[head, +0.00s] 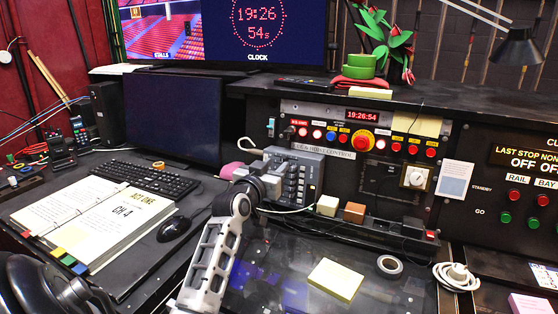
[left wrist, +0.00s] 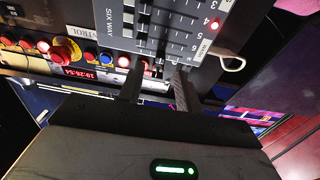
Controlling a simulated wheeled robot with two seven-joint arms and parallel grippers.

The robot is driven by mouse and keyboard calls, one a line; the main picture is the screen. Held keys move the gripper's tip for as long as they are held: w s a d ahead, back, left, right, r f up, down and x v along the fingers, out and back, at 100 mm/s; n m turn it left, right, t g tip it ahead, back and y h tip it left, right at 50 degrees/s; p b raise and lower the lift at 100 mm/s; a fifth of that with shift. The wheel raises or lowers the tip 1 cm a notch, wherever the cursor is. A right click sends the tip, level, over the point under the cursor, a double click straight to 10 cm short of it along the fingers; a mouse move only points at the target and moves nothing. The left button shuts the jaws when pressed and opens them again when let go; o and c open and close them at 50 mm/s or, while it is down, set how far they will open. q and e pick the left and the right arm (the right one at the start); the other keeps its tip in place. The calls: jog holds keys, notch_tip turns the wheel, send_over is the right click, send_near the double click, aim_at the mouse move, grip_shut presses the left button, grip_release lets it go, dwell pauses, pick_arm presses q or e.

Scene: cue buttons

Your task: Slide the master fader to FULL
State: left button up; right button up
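The grey fader panel (head: 300,172) stands on the desk below the show control rack, with several dark fader caps on its face. In the left wrist view the panel (left wrist: 128,22) shows sideways, with "SIX WAY" and numbers printed on it. A label that seems to read MAIN (left wrist: 206,46) is past the number 6. My left gripper (head: 272,186) is at the left side of the panel in the head view. In the left wrist view its two fingers (left wrist: 158,78) stand apart at the label's end of the panel. The master fader's cap and its exact position are unclear between the fingertips. My right gripper is out of view.
The rack's red button (head: 363,140) and smaller buttons are behind the panel. A white cable runs beside the panel. A yellow pad (head: 335,280) and tape roll (head: 390,265) lie in front.

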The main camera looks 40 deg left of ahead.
aim_at(282, 159)
pick_arm(q)
jog(key=shift+x, duration=1.55)
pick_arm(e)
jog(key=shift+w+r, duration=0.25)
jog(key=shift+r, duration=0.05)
